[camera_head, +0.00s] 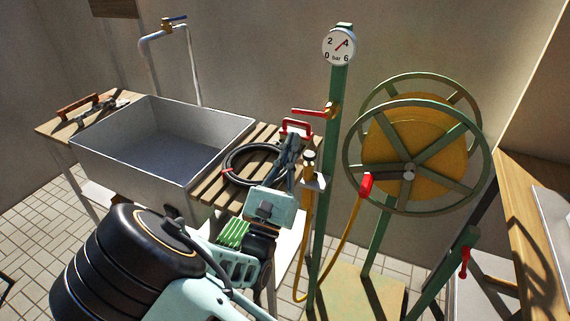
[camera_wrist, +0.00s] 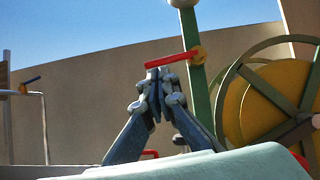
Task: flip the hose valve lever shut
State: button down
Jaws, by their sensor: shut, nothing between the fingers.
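The hose valve's red lever (camera_head: 312,111) sticks out to the left, roughly level, from a brass valve body (camera_head: 332,109) on the green post (camera_head: 336,150). In the wrist view the red lever (camera_wrist: 170,60) also extends left from the brass valve (camera_wrist: 198,53). My gripper (camera_head: 292,140) is shut and empty, below and left of the valve. In the wrist view my gripper's fingertips (camera_wrist: 155,74) lie just under the lever's left part. I cannot tell whether they touch it.
A pressure gauge (camera_head: 339,46) tops the post. A hose reel (camera_head: 415,155) stands to the right, with a yellow hose (camera_head: 341,252). A sink (camera_head: 122,158) is at left, with a blue-levered tap (camera_head: 174,18). A black coiled hose (camera_head: 233,173) lies behind my gripper.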

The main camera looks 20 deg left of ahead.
aim_at(311, 112)
jog(key=shift+x, duration=2.25)
jog(key=shift+w+a+r+m+h+p, duration=0.1)
jog(key=shift+r+m+h+p, duration=0.2)
jog(key=shift+m+h, duration=0.35)
jog(key=shift+w+a+r+m+h+p, duration=0.15)
jog(key=shift+r+m+h, duration=0.25)
jog(key=shift+m, duration=0.35)
jog(key=shift+d, duration=0.1)
